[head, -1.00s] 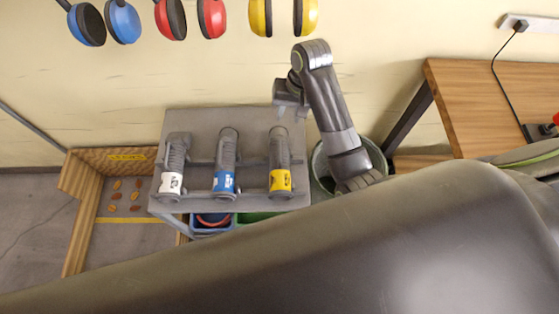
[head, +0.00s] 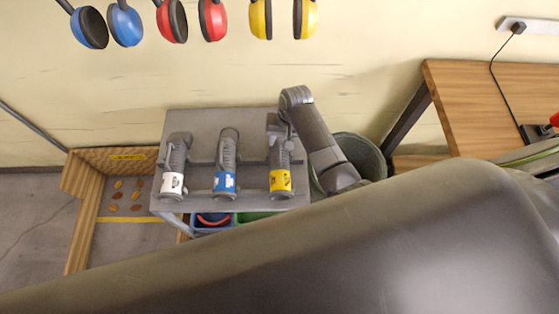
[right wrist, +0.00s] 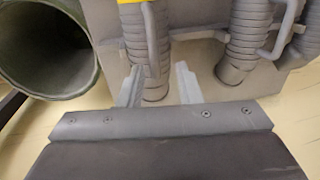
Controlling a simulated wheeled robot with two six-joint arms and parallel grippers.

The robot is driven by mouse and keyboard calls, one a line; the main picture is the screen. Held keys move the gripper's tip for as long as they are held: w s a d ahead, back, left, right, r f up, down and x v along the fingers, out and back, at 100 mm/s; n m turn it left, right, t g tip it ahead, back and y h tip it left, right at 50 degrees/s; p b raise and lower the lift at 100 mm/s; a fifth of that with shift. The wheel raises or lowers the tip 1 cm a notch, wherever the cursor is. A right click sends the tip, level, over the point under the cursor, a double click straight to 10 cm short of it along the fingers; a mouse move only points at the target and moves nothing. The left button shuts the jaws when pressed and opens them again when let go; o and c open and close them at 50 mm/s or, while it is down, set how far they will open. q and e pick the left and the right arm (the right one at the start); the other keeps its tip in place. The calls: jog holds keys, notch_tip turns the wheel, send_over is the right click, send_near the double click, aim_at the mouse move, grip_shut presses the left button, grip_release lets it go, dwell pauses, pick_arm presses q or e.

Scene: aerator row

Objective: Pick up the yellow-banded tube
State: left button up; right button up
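The yellow-banded tube (head: 280,182) lies in the rack on the grey panel, rightmost of three. It is grey and ribbed, with a handle. My right gripper (head: 279,133) is over its far end in the head view, hiding part of it. In the right wrist view the fingers of my right gripper (right wrist: 158,86) are apart, with the tube's ribbed part and handle (right wrist: 151,40) just beyond and between them. I cannot see either finger touching it. A bit of the yellow band (right wrist: 128,1) shows at the top edge. My left gripper is not in view.
The white-banded tube (head: 172,182) and blue-banded tube (head: 225,181) lie to the left on the panel (head: 204,122). A round green bin (head: 372,158) stands right of it. A wooden table (head: 490,100) is farther right. Coloured earmuffs (head: 212,20) hang on the wall.

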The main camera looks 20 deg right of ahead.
aim_at(280, 145)
jog(key=shift+s+a+f, duration=0.1)
jog(key=shift+a+f, duration=0.05)
jog(key=shift+f, duration=1.95)
grip_shut()
